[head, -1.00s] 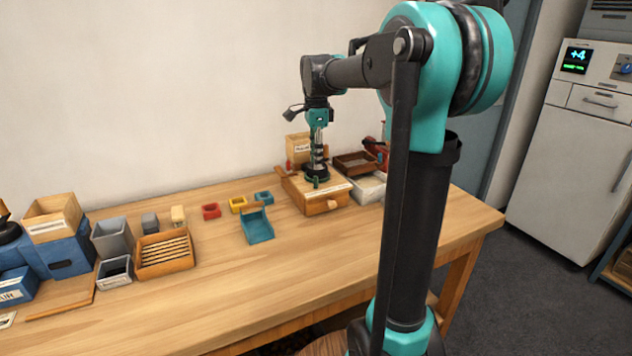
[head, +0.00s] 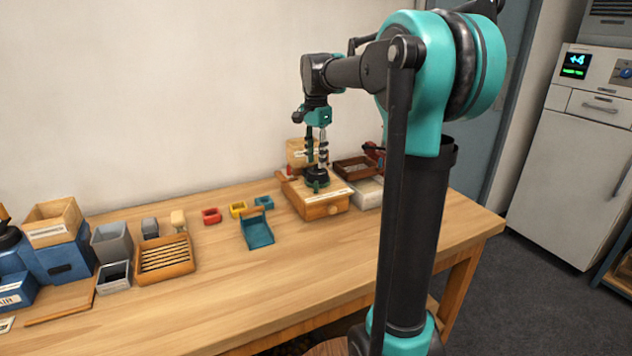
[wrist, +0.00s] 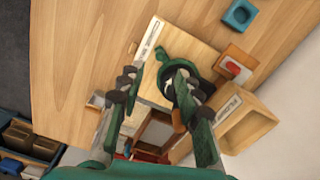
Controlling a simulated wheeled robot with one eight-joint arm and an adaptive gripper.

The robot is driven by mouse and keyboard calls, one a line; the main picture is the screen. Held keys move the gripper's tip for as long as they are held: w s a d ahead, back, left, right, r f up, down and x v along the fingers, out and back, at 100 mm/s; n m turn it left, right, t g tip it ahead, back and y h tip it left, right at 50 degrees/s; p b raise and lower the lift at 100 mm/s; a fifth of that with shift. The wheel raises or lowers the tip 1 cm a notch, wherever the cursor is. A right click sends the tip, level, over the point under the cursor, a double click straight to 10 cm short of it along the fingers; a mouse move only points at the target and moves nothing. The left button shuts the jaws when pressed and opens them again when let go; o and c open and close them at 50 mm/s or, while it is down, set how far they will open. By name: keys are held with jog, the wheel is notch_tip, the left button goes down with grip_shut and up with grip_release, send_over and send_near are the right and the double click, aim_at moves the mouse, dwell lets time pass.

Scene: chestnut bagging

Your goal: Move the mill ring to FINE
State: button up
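The mill is a wooden box (head: 322,203) with a drawer, a label strip and a dark round part on top. Its green ring (head: 318,186) sits low around that part; in the wrist view a green tab of the ring (wrist: 173,42) sticks out toward the label strip (wrist: 146,52). The lettering on the strip is too small to read, so I cannot tell which setting the tab points at. My gripper (head: 316,150) points down over the mill. In the wrist view its fingers (wrist: 160,78) are apart, one overlapping the ring's dark centre. I cannot tell whether it touches.
A labelled wooden bin (wrist: 245,122) stands close behind the mill, with a brown tray (head: 355,166) to the right. The front of the table (head: 300,265) is clear.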

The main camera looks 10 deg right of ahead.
aim_at(316, 185)
notch_tip(316, 185, down, 8)
jog(key=shift+f, duration=0.2)
jog(key=shift+c, duration=0.5)
grip_shut()
